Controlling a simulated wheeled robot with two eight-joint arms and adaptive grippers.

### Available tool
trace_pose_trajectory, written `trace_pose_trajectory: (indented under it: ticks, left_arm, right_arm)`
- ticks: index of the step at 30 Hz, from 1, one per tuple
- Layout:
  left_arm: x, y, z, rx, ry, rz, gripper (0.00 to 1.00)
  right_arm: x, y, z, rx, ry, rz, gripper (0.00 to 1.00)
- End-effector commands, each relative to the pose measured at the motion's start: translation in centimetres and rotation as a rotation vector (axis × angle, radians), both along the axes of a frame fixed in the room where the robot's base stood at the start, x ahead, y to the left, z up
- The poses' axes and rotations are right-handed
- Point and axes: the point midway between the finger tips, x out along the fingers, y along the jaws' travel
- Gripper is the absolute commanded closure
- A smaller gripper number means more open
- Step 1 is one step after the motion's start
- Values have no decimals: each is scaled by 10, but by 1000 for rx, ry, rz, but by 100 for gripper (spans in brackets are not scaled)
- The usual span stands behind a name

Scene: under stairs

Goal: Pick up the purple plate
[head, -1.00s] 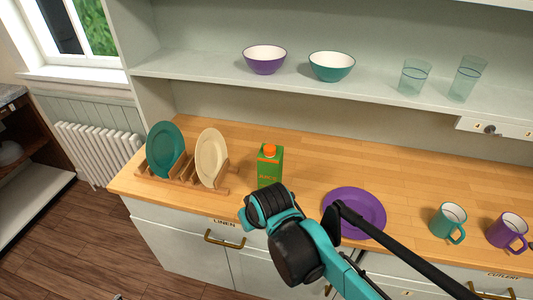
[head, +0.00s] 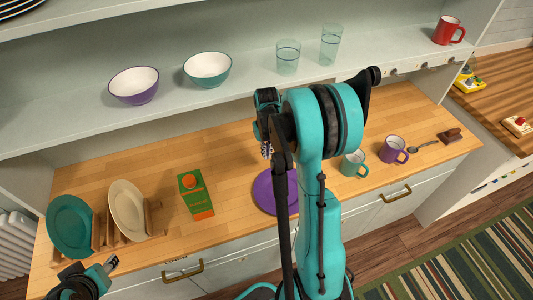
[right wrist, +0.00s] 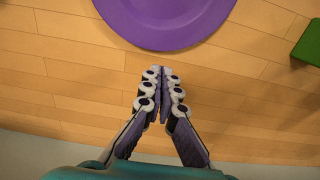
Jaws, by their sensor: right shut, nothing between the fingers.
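The purple plate (head: 262,193) lies flat on the wooden counter, partly hidden behind my right arm in the head view. In the right wrist view the plate (right wrist: 166,22) is cut off by the top edge. My right gripper (head: 267,152) points down over the counter on the wall side of the plate. In the right wrist view its fingers (right wrist: 162,76) are shut and empty, apart from the plate's rim. My left gripper (head: 112,262) shows only partly at the lower left of the head view, near the plate rack; its opening is unclear.
A rack holds a teal plate (head: 70,227) and a cream plate (head: 127,209). A teal mug (head: 353,164) and a purple mug (head: 392,150) stand to the right. Bowls and glasses stand on the shelf above.

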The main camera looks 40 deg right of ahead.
Motion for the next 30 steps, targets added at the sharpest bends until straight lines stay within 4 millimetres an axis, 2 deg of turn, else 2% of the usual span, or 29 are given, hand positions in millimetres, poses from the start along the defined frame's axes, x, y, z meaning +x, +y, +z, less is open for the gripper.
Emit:
trace_pose_trajectory:
  ticks: [1, 6, 12, 17, 26, 30]
  left_arm:
    - [0, 0, -5, 0, 0, 0, 60]
    - [0, 0, -13, 0, 0, 0, 60]
    - [0, 0, -19, 0, 0, 0, 60]
    - [0, 0, -21, 0, 0, 0, 60]
    - [0, 0, -20, 0, 0, 0, 60]
    - [0, 0, -25, 0, 0, 0, 60]
  right_arm:
    - [1, 0, -13, 0, -1, 0, 100]
    - [1, 0, -44, 0, -1, 0, 100]
    - [1, 0, -69, -1, -2, 1, 100]
    - [1, 0, -76, -1, -2, 1, 100]
    - [1, 0, -76, -1, -2, 1, 100]
    - [-13, 5, -77, -1, -2, 0, 100]
